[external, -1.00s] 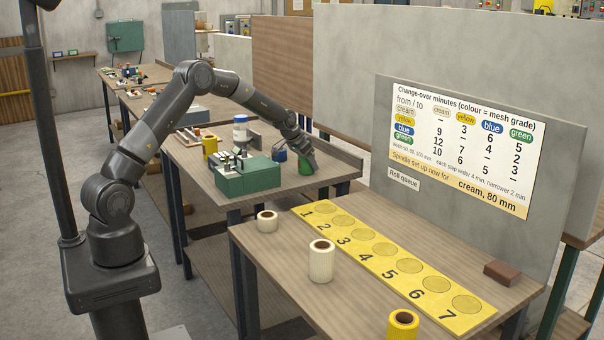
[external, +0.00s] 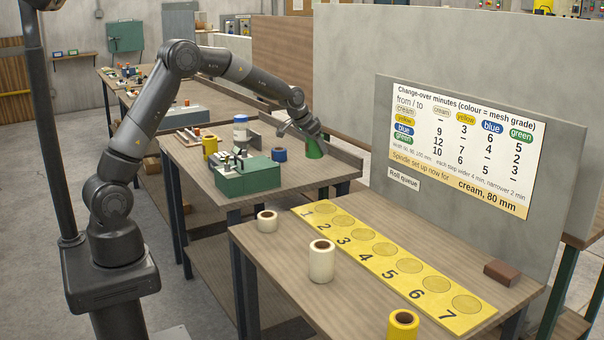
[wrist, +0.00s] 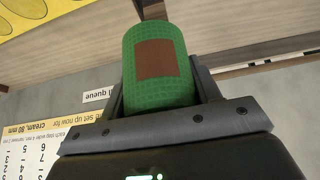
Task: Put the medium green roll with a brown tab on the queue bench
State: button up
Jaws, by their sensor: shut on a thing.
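The green roll (external: 314,149) is in my gripper (external: 309,132), over the right end of the far workbench in the external view. In the wrist view the green roll (wrist: 158,88) sits between the two fingers, with a square brown tab (wrist: 155,58) facing the camera. My gripper (wrist: 160,103) is shut on it. The queue bench (external: 262,247) is in the foreground with a yellow strip (external: 392,268) of numbered round spots, 1 to 7.
On the queue bench stand a small cream roll (external: 267,221), a taller cream roll (external: 321,262), a yellow roll (external: 403,325) and a brown block (external: 501,273). A blue roll (external: 279,154) and a green fixture (external: 248,178) are on the far bench. A grey sign panel (external: 385,150) rises behind the queue bench.

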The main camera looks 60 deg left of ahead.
notch_tip(320, 180, up, 5)
jog(key=s+d+f+m+g+h, duration=0.15)
jog(key=s+d+m, duration=0.25)
jog(key=d, duration=0.8)
jog(key=s+d+m+g+h, duration=0.15)
jog(key=s+d+m, duration=0.25)
jog(key=d, duration=0.7)
jog(key=s+d+f+m+h, duration=0.1)
jog(key=s+d+m+h, duration=0.2)
jog(key=d, duration=0.9)
jog(key=s+d+r+m+g+y, duration=0.1)
jog(key=s+d+m+g, duration=0.2)
jog(key=s+d+m, duration=0.65)
jog(key=s+d+r+m+g, duration=0.1)
jog(key=s+d+m+g, duration=0.25)
jog(key=s+d, duration=1.1)
notch_tip(320, 180, down, 9)
jog(key=s+a, duration=0.2)
jog(key=a, duration=0.1)
jog(key=shift+m, duration=0.3)
jog(key=w+a+f, duration=0.1)
jog(key=w+f, duration=0.1)
jog(key=w, duration=0.1)
jog(key=w+a+f, duration=0.1)
jog(key=w+f, duration=0.2)
jog(key=w, duration=0.1)
jog(key=w+a+f, duration=0.1)
jog(key=w+f, duration=0.1)
jog(key=w, duration=0.2)
jog(key=shift+f, duration=2.1)
